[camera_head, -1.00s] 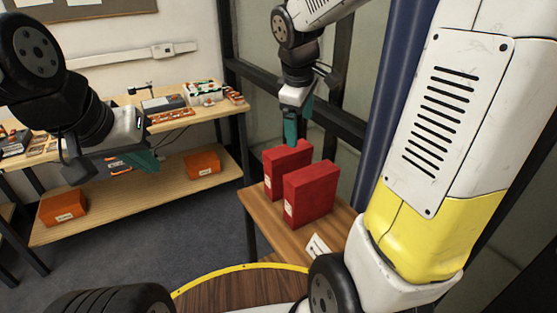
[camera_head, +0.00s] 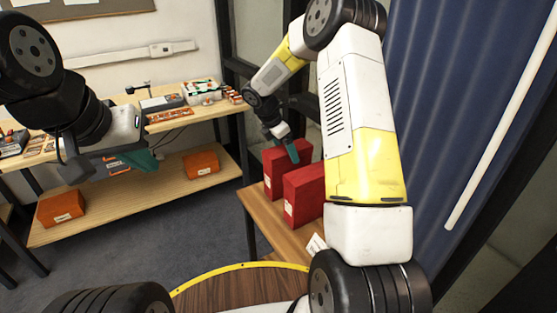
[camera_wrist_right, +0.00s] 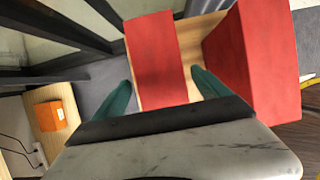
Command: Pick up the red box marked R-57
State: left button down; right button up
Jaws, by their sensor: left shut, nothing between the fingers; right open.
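Two red boxes stand upright side by side on a small wooden table. The rear red box (camera_head: 273,168) and the front red box (camera_head: 300,199) bear pale labels too small to read, so I cannot tell which is R-57. My right arm hides part of the front box. My right gripper (camera_head: 292,152) is open at the top of the rear box. In the right wrist view its teal fingers (camera_wrist_right: 161,78) appear on either side of the rear box (camera_wrist_right: 156,55), with the front box (camera_wrist_right: 257,50) to the right. My left gripper (camera_head: 143,160) is shut and empty, away from the boxes.
The small table (camera_head: 262,222) has a white card (camera_head: 316,244) near its front. A workbench (camera_head: 185,118) with tools stands at the left, with orange boxes (camera_head: 61,207) on its lower shelf. A dark frame and wall stand close behind the red boxes. Floor (camera_head: 190,230) between is clear.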

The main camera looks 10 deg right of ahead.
aim_at(288, 170)
jog(key=shift+x, duration=2.65)
jog(key=shift+f, duration=0.2)
grip_shut()
